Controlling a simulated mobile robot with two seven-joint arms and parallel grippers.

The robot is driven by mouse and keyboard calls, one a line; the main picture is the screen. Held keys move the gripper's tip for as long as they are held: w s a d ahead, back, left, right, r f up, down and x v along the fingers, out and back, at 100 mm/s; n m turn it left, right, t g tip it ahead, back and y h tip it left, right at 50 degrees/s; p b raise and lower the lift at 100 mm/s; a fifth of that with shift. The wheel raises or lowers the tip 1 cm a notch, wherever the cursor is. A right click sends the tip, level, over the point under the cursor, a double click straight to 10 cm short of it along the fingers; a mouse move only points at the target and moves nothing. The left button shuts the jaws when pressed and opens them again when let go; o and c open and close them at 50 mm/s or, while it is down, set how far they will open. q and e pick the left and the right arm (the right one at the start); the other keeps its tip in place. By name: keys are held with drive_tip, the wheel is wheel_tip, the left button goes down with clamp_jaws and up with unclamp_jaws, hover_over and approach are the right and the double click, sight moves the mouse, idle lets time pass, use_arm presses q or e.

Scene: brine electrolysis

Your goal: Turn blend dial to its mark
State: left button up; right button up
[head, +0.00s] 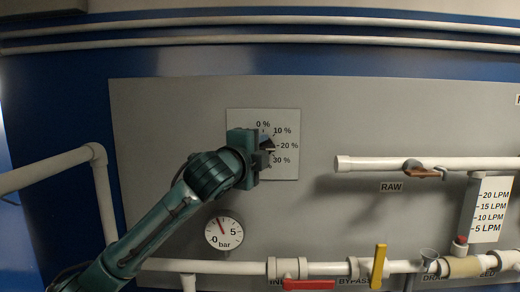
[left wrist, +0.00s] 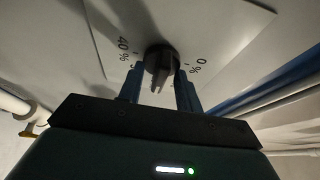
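The blend dial (left wrist: 161,62) is a dark round knob with a narrow raised grip, on a white scale plate (head: 287,168). The plate is marked 0 %, 10 %, 20 % and 30 % in the head view; 0 % and 40 % show in the left wrist view. My left gripper (head: 265,150) is in front of the plate and hides most of the dial there. In the left wrist view its two blue fingers (left wrist: 158,88) stand apart on either side of the dial's grip, with gaps showing. The dial's exact setting cannot be read. My right gripper is not in view.
A pressure gauge (head: 224,233) sits below the plate. White pipes run along the bottom with a red valve handle (head: 308,284) and a yellow handle (head: 379,266). A RAW pipe (head: 375,163) with a brown handle (head: 413,165) is at right. The panel above the plate is clear.

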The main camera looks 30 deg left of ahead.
use_arm(q)
drive_tip(key=shift+c, duration=0.4)
clamp_jaws()
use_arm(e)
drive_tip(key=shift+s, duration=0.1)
